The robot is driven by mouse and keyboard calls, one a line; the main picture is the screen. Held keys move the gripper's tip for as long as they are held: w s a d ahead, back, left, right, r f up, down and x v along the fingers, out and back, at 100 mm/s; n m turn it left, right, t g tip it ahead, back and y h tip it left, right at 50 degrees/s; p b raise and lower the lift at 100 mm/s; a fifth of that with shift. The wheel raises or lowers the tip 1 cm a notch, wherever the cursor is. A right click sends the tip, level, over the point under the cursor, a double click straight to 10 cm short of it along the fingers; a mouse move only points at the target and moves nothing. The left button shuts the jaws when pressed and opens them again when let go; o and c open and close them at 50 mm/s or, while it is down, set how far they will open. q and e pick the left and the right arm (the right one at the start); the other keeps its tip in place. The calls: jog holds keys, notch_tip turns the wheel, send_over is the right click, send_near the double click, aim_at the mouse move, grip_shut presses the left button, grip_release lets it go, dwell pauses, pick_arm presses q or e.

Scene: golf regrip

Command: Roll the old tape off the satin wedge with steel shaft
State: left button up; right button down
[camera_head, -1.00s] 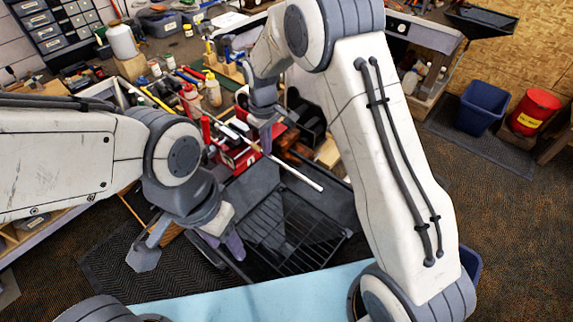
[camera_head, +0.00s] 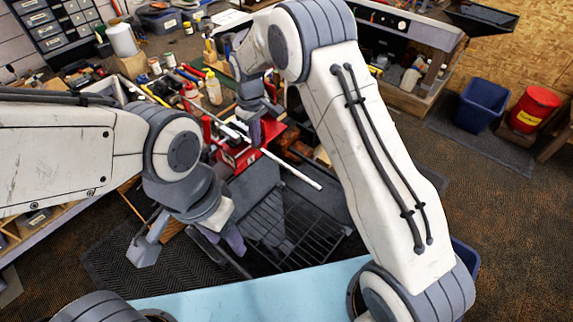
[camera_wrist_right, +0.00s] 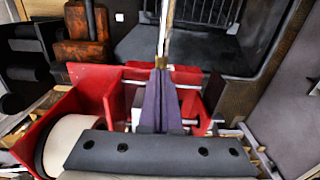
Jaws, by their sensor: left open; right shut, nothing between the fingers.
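The club's pale shaft (camera_head: 292,170) slants from the red fixture (camera_head: 231,158) out over the dark tray, its end in mid-air. In the right wrist view the shaft (camera_wrist_right: 166,28) runs away beyond my fingertips, with a brownish strip along it; I cannot tell whether that is old tape. The club's head is not clear to me. My right gripper (camera_head: 255,130) is shut and empty just above the shaft; its purple fingers (camera_wrist_right: 161,72) line up with it, and contact is unclear. My left gripper (camera_head: 190,246) is open and empty, left of the tray.
A dark tray with a grid (camera_head: 285,228) stands below the shaft. A red holder (camera_wrist_right: 92,92) with a white roll (camera_wrist_right: 62,145) lies under my right gripper. Bottles and tools crowd the bench behind. A blue bin (camera_head: 482,104) and red can (camera_head: 533,108) stand right.

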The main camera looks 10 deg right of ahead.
aim_at(288, 166)
jog(key=s+d+b, duration=0.1)
jog(key=s+d, duration=0.1)
jog(key=shift+s+f, duration=0.1)
jog(key=shift+s, duration=0.2)
jog(key=shift+s+d, duration=0.4)
jog(key=shift+s, duration=0.1)
jog(key=shift+s+d+b, duration=0.25)
jog(key=shift+s+d, duration=0.45)
jog(key=shift+s, duration=0.2)
jog(key=shift+s+d+b, duration=0.2)
jog(key=shift+s+d, duration=0.5)
jog(key=shift+s, duration=0.15)
jog(key=s+d, duration=0.2)
jog(key=shift+s+b, duration=0.3)
jog(key=shift+s+d, duration=0.35)
jog(key=shift+s, duration=0.1)
jog(key=shift+s+d, duration=0.7)
jog(key=shift+s, duration=0.2)
jog(key=shift+s+d, duration=0.65)
jog(key=shift+s, duration=0.2)
